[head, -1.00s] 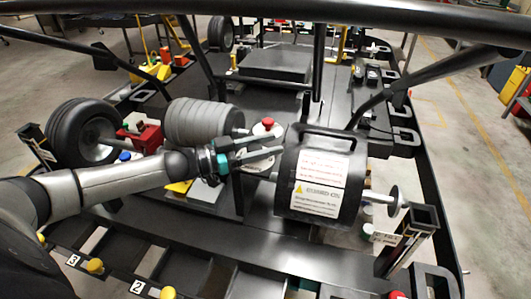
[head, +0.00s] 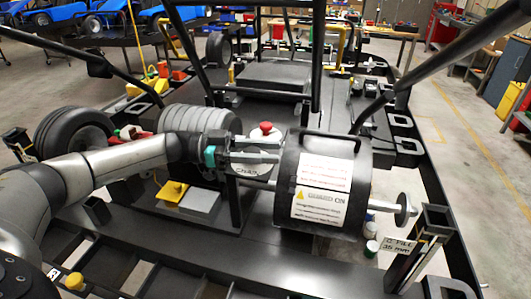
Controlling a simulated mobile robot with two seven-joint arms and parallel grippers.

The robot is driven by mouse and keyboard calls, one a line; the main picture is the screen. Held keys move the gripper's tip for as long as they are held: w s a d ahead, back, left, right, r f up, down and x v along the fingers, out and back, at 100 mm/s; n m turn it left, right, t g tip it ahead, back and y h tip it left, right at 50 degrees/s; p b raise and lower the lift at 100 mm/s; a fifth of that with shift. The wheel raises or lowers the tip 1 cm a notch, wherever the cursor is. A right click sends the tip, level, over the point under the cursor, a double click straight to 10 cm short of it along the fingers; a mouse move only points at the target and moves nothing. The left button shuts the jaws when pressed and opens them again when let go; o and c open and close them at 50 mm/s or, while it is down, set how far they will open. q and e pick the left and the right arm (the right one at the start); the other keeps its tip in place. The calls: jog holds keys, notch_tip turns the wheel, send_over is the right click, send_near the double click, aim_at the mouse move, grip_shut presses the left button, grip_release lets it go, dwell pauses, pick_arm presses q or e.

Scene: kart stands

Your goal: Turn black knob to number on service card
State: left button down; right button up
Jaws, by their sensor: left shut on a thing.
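My left gripper (head: 256,156) reaches in from the left, its two fingers pointing right at the left end of a black drum (head: 332,150). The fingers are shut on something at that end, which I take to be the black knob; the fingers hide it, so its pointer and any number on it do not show. A white label (head: 322,190) with red and black print and a yellow warning triangle is on the drum's front; its small print is unreadable. I cannot tell whether it is the service card. My right gripper is not in view.
A red button (head: 265,128) sits just behind the fingers. A grey ribbed roller (head: 190,122) and a black tyre (head: 72,130) lie behind my arm. A shaft with a disc (head: 404,208) sticks out right of the drum, near a small sign (head: 399,245) reading roughly "FILL 35 mm".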

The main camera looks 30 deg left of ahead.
pick_arm(q)
jog(key=shift+c, duration=1.9)
grip_release()
jog(key=shift+d, duration=0.1)
jog(key=b+v, duration=0.2)
jog(key=v, duration=1.3)
jog(key=shift+a, duration=0.2)
jog(key=shift+w+r, duration=0.1)
jog(key=shift+w, duration=0.05)
